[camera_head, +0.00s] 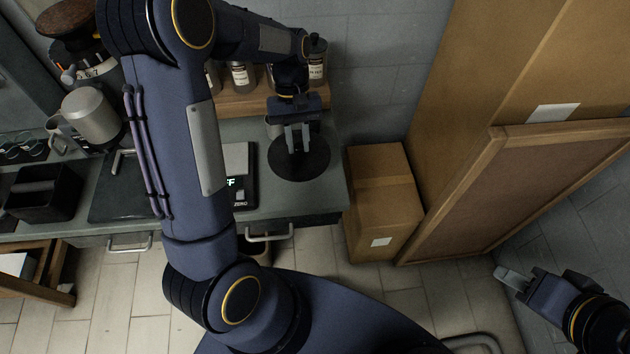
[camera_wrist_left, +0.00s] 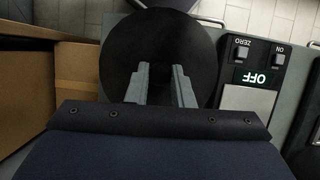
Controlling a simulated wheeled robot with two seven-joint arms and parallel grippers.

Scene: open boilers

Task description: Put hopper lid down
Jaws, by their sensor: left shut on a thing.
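The hopper lid, a dark round disc (camera_head: 316,162), is at the right end of the grey counter in the head view. It fills the upper middle of the left wrist view (camera_wrist_left: 118,55). My left gripper (camera_head: 298,146) points down over the lid's middle and is shut on it; its fingers also show in the left wrist view (camera_wrist_left: 161,70). The gripped part is hidden between the fingers. I cannot tell whether the lid touches the counter. My right gripper (camera_head: 512,279) is at the lower right, away from the counter; its finger gap is unclear.
A black scale (camera_head: 243,190) reading OFF stands left of the lid. Labelled bottles (camera_head: 242,76) stand on a wooden shelf behind. A cardboard box (camera_head: 380,200) is beside the counter's right end. A grinder (camera_head: 75,50) and a metal cup (camera_head: 93,115) are far left.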

